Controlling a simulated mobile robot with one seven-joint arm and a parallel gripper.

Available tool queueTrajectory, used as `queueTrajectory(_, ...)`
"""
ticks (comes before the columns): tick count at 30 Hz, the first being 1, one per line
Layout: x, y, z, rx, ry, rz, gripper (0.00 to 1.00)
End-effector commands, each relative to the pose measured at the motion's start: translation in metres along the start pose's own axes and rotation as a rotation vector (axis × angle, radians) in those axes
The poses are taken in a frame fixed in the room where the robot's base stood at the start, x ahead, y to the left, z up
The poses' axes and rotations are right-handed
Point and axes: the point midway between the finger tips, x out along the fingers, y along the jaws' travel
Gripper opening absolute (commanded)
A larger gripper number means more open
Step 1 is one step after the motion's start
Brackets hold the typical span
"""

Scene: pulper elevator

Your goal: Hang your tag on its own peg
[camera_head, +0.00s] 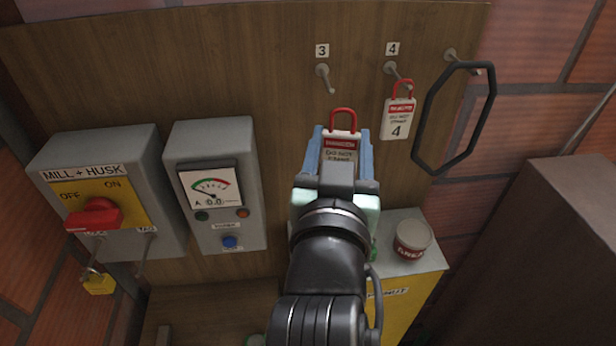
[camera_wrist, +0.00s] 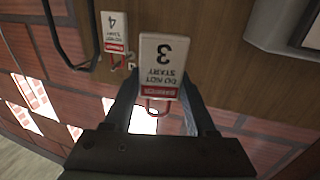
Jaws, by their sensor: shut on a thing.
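My gripper (camera_head: 342,150) is shut on a white and red danger tag (camera_head: 342,141) with a red shackle loop at its top. In the wrist view the held tag (camera_wrist: 160,68) appears upside down and reads 3, between my fingers (camera_wrist: 157,100). The head view shows its loop just below the peg labelled 3 (camera_head: 324,76), apart from it in the picture; depth is hard to tell. That peg is bare. The tag numbered 4 (camera_head: 397,118) hangs by its red loop on the peg labelled 4 (camera_head: 392,69). It also shows in the wrist view (camera_wrist: 114,32).
A black elongated ring (camera_head: 428,118) hangs on the peg at far right (camera_head: 452,56). Left are the mill and husk switch box (camera_head: 100,190), a yellow padlock (camera_head: 98,284) and a meter box (camera_head: 212,185). A tin (camera_head: 412,240) stands on a yellow-fronted cabinet (camera_head: 410,297).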

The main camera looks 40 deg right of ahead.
Motion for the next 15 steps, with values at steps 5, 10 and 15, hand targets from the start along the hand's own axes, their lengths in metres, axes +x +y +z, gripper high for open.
queueTrajectory(5,0.003,0.002,-0.008,-0.006,0.005,-0.005,0.04)
queueTrajectory(10,0.010,0.000,-0.006,-0.007,0.003,-0.005,0.04)
queueTrajectory(15,0.020,-0.003,-0.005,-0.006,0.004,-0.004,0.04)
